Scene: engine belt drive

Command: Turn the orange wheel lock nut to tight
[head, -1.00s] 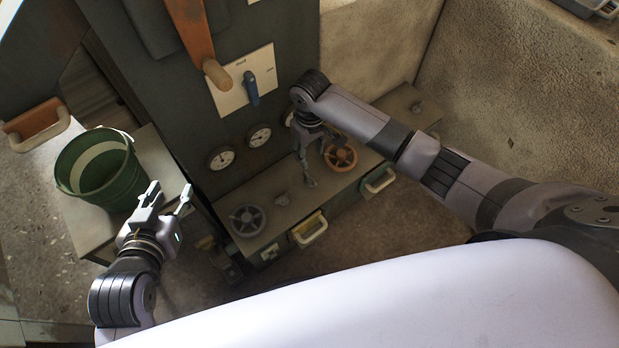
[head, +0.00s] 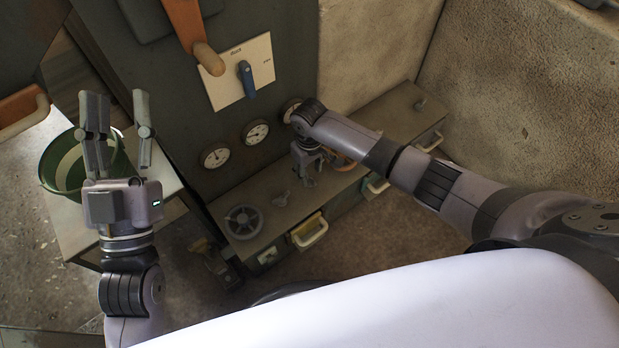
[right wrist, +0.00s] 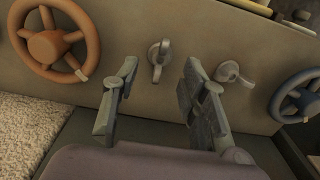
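The orange wheel (right wrist: 54,40) is at the upper left of the right wrist view. In the head view only a sliver of it (head: 342,163) shows behind my right arm. A small grey lever-like nut (right wrist: 159,57) stands on the panel just right of the orange wheel, its short arm pointing down. I take it as the orange wheel's lock nut. My right gripper (right wrist: 158,85) is open and empty, its fingers either side of the nut in the picture; no contact is visible. My left gripper (head: 118,103) is open, empty and raised before the green bucket.
A similar grey nut (right wrist: 235,75) sits near a blue-grey wheel (right wrist: 298,97) on the right. The green bucket (head: 62,165) stands on a side table at left. Gauges (head: 255,131) and a blue switch handle (head: 247,78) are on the upright panel.

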